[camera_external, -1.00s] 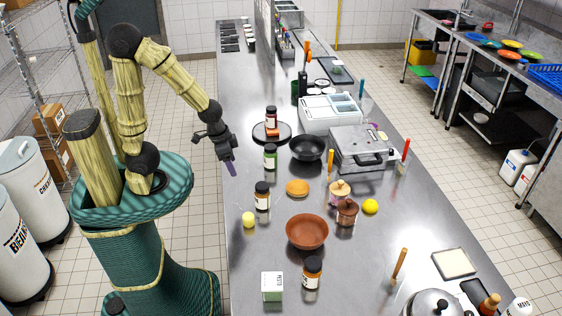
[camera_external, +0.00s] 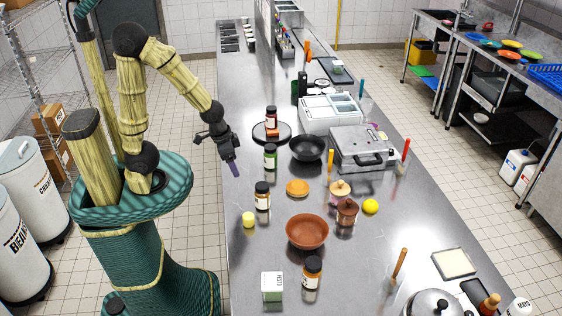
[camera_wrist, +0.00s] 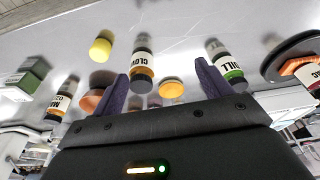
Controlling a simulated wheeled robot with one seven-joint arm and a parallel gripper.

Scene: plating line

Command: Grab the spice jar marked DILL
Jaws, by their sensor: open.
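The DILL jar (camera_external: 270,157), with green contents and a dark lid, stands on the steel counter to the right of my gripper (camera_external: 235,169). In the wrist view the DILL jar (camera_wrist: 232,68) is beside the right finger, outside the jaws, its label partly covered by that finger. My gripper (camera_wrist: 161,70) is open and empty, apart from the jar, near the counter's left edge. The CLOVES jar (camera_wrist: 142,66), with orange-brown contents, appears between the fingers in the wrist view but farther off. It also stands nearer the camera in the external view (camera_external: 262,196).
A dark round stand (camera_external: 285,137) holding another jar (camera_external: 271,116) is just behind the DILL jar. A black bowl (camera_external: 308,148) is to its right. An orange disc (camera_external: 297,188), a yellow cylinder (camera_external: 249,220) and a brown bowl (camera_external: 307,231) lie nearer the camera.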

